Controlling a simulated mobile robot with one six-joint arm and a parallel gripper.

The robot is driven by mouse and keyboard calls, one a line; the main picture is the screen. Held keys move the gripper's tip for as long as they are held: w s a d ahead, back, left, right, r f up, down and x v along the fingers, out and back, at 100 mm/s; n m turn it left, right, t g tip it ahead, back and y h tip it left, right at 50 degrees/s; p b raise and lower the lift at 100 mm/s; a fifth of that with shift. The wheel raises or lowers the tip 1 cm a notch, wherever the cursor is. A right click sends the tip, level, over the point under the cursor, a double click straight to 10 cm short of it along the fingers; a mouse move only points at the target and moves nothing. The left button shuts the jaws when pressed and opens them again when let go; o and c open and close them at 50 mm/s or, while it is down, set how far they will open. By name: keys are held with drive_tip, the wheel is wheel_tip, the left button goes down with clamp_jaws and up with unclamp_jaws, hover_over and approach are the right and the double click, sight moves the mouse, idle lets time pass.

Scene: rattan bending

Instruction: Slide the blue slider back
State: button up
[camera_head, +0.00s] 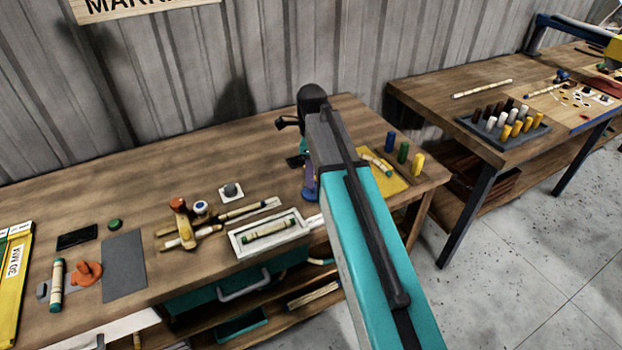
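My teal and black arm stretches from the bottom right over the near wooden bench (150,225). Its dark end and my gripper (291,124) are toward the bench's back edge. The fingers are small and partly hidden by the arm, so their opening cannot be told. A blue-purple upright piece (310,184) stands just left of the arm, partly covered by it. A small blue knob-like piece (562,75) sits on the far right bench, well away from my gripper. I cannot tell which of these is the blue slider.
A white tray (236,246) with a cane piece, an orange-topped tool (181,216), a grey mat (123,265) and an orange clamp-like piece (88,272) lie on the near bench. A gap separates the benches.

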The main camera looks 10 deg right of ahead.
wheel_tip(320, 180, up, 11)
drive_tip(key=b, duration=0.2)
idle(0.6)
drive_tip(key=shift+r, duration=0.1)
